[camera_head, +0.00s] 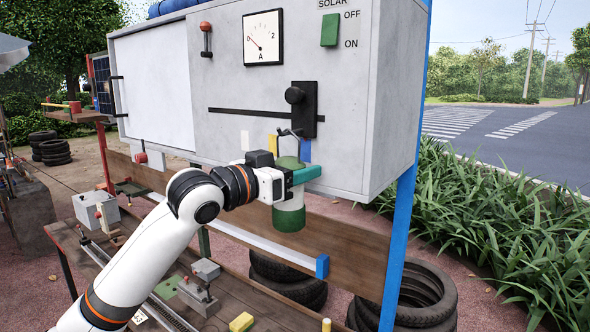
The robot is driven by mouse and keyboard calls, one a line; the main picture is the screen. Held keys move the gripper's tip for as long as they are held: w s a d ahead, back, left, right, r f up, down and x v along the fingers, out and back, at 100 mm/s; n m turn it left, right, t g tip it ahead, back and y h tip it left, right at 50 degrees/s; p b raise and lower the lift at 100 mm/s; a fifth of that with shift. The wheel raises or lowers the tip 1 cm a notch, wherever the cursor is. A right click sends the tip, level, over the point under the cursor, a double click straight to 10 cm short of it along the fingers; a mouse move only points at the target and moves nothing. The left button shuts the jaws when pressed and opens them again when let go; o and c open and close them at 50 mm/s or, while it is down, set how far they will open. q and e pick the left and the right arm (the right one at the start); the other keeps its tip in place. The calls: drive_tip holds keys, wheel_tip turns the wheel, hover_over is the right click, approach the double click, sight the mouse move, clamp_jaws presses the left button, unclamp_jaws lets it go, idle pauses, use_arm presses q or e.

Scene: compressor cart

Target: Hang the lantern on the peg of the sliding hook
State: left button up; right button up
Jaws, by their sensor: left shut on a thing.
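The lantern (289,194) has a white body, a green base and a green top, and hangs roughly upright in front of the cabinet's lower edge. My left gripper (303,175) is shut around its upper body. A thin dark wire shape, which looks like the lantern's handle (289,133), stands above its top. The sliding hook (309,112) is a black plate with a round knob (294,95), at the right part of a horizontal slot. The handle is just below and left of the plate; I cannot tell whether it touches a peg. My right gripper is out of view.
The grey cabinet (345,130) carries a gauge (263,38), a green switch (329,31) and a red-knobbed lever (206,39). White, yellow (273,144) and blue marks sit below the slot (250,112). A blue post (398,235) stands right. A cluttered bench (150,285) lies below.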

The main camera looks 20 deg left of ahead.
use_arm(q)
drive_tip(key=shift+r, duration=0.1)
drive_tip(key=o, duration=1.7)
